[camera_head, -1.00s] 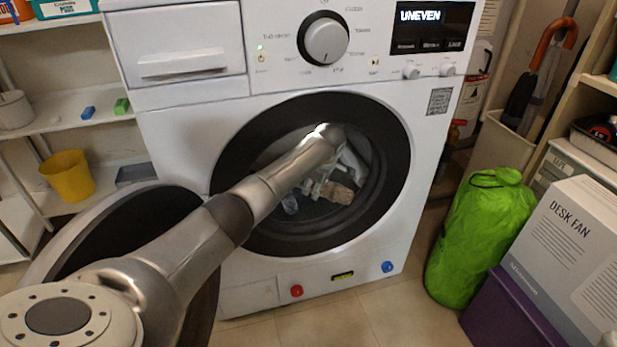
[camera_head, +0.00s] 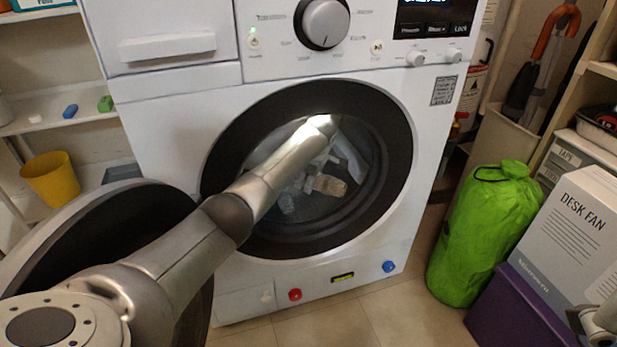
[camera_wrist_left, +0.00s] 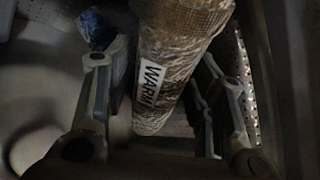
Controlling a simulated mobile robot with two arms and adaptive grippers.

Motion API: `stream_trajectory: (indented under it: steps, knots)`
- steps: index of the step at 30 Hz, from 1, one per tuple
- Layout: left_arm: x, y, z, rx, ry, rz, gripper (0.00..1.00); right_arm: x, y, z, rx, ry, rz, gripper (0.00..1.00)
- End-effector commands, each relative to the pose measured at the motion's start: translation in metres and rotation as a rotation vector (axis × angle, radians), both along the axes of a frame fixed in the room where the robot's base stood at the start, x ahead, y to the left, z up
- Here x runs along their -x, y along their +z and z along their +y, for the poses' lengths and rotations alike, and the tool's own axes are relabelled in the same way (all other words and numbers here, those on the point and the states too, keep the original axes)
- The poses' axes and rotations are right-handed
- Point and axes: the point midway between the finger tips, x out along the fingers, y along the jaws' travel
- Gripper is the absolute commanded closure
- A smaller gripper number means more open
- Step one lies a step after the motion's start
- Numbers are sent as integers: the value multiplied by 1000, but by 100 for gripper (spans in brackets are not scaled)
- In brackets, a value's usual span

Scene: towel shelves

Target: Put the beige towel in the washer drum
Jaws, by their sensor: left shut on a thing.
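The washer (camera_head: 160,120) stands ahead with its round door (camera_head: 90,235) open to the left. My left arm reaches through the opening into the drum (camera_head: 380,165). In the left wrist view, the beige towel (camera_wrist_left: 180,45) is a roll with a white "WARM" label, between the fingers of my left gripper (camera_wrist_left: 160,75), which is shut on it. In the head view, a beige patch of towel (camera_head: 326,185) shows low inside the drum; my arm hides much of the left gripper. A metallic part of my right side shows at the lower right corner; its fingers are unclear.
A dark blue item (camera_wrist_left: 95,30) lies beside the towel in the wrist view. A green bag (camera_head: 485,235), a desk fan box (camera_head: 585,225) and a purple bin (camera_head: 515,310) stand right of the washer. Shelves with a yellow bucket (camera_head: 50,178) are at left.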

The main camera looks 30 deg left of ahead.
Motion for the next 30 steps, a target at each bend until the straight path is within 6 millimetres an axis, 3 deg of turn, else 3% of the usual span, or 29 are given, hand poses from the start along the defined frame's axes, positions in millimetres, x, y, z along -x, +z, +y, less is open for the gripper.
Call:
stream_trajectory:
  steps: [16, 17, 18, 21, 30]
  knots:
    - [-1, -10, 1, -1, 1, -4, 100, 0, 2, 1, 1, 0, -12, 0]
    - [0, -12, 1, -1, 1, 0, 46, -1, 2, 1, 1, 0, -12, 0]
    - [0, -12, 1, -1, 1, 0, 41, -1, 2, 1, 1, 0, -12, 0]
    - [0, -12, 0, -1, 1, 0, 29, 0, 2, 0, 0, 0, -13, 0]
    - [0, -12, 0, 0, 0, 0, 29, 0, 2, 0, 0, 0, -14, 0]
